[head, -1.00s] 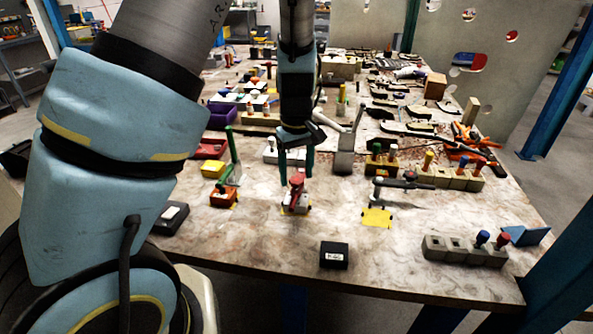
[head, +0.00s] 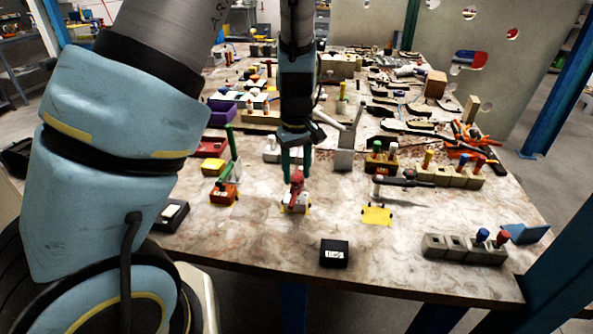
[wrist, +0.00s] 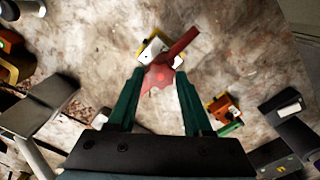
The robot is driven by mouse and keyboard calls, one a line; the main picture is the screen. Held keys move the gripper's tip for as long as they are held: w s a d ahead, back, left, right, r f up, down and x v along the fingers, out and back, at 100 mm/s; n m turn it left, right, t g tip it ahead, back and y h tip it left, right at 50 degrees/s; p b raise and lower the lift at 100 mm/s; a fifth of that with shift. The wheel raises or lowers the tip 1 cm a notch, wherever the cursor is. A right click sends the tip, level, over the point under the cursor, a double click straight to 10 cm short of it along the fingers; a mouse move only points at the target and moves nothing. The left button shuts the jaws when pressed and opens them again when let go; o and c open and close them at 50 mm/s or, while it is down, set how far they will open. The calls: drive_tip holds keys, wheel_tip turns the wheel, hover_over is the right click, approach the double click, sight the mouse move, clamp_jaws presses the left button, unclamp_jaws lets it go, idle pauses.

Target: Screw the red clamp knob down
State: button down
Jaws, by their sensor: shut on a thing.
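The red clamp knob (head: 297,179) sits on a small white-and-grey clamp block (head: 297,204) near the middle front of the table. In the wrist view the red knob (wrist: 160,75) lies between the fingertips, with a long red bar reaching up and right over the white block (wrist: 152,48). My gripper (head: 297,173) points straight down over it; its green fingers also show in the wrist view (wrist: 161,74). They are shut on the knob, one on each side. The knob's lower part and its screw are hidden.
An orange block with a green handle (head: 224,194) stands just left. A yellow pad (head: 377,216) with a grey-and-black clamp behind it lies to the right. A black box (head: 334,253) sits in front, and a grey socket block (head: 464,250) at front right.

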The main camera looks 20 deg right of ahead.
sight(295, 177)
drive_tip(key=shift+f+m+b, duration=0.15)
drive_tip(key=shift+m+b, duration=0.45)
drive_tip(key=shift+m, duration=1.6)
drive_tip(key=shift+c, duration=2.4)
unclamp_jaws()
drive_tip(key=shift+r, duration=0.2)
wheel_tip(295, 177, up, 11)
drive_tip(key=b, duration=0.2)
drive_tip(key=shift+f+b, duration=0.15)
drive_tip(key=shift+b, duration=0.15)
drive_tip(key=shift+a, duration=0.1)
